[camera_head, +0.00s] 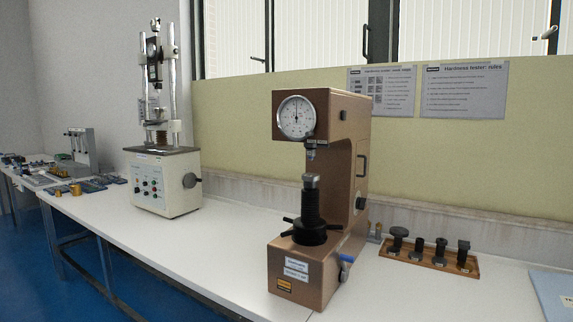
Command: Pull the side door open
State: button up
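The brown hardness tester (285,262) stands on the white bench, with a round dial on its front. On its right side face is a panel that looks like the side door (350,175), seen at a steep angle. A dark bar handle (362,166) is on this face, with a dark round knob (361,203) below it. The panel looks flush with the body, so the door appears closed. My gripper is not in view.
A wooden rack (430,262) with several dark anvils stands right of the tester. A blue-grey booklet (552,294) lies at the right edge. A cream testing machine (165,185) stands to the left. The white bench (225,240) between the machines is bare.

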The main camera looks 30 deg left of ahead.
aim_at(365, 164)
jog(key=u, duration=0.65)
jog(key=i, duration=1)
jog(key=u, duration=0.75)
jog(key=k, duration=0.55)
jog(key=z, duration=0.6)
jog(key=i, duration=0.5)
